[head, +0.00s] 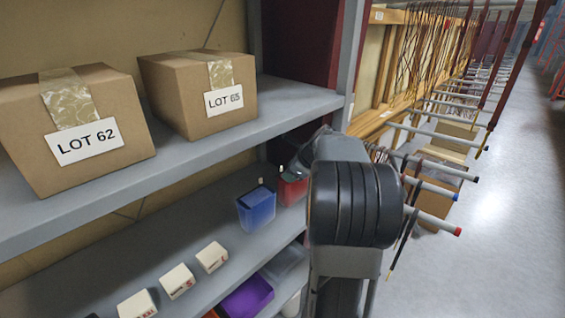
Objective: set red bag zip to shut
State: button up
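The red bag (292,189) stands on the middle shelf, just right of and behind the blue bag (256,208). It looks like a small red box shape with a dark top and a small pale tab at its upper left. My arm covers part of its right side. The zip is too small to make out, so I cannot tell whether it is open or shut. My arm rises in front of the shelf's right end and bends toward the red bag. The fingers of my gripper are hidden behind the arm.
Two cartons, LOT 62 (74,128) and LOT 65 (198,94), sit on the upper shelf (180,165). Several small white boxes (177,281) line the middle shelf's front. A purple bin (247,296) is below. Pegs with hanging straps (440,190) stand right; the aisle floor is clear.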

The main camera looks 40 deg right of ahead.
aim_at(282, 172)
jog(key=w+d+r+m, duration=0.1)
jog(key=m, duration=0.1)
jog(key=w+d+r+m+t, duration=0.1)
jog(key=m, duration=0.1)
jog(key=shift+d+r, duration=0.1)
jog(key=shift+r, duration=0.1)
jog(key=shift+m, duration=0.6)
jog(key=shift+w+d+p+x, duration=0.15)
jog(key=shift+p+x, duration=0.1)
jog(key=shift+x, duration=1.55)
jog(key=shift+w+d+p+x, duration=0.1)
jog(key=shift+p+x, duration=0.1)
jog(key=shift+x, duration=1.6)
jog(key=shift+r, duration=0.2)
grip_shut()
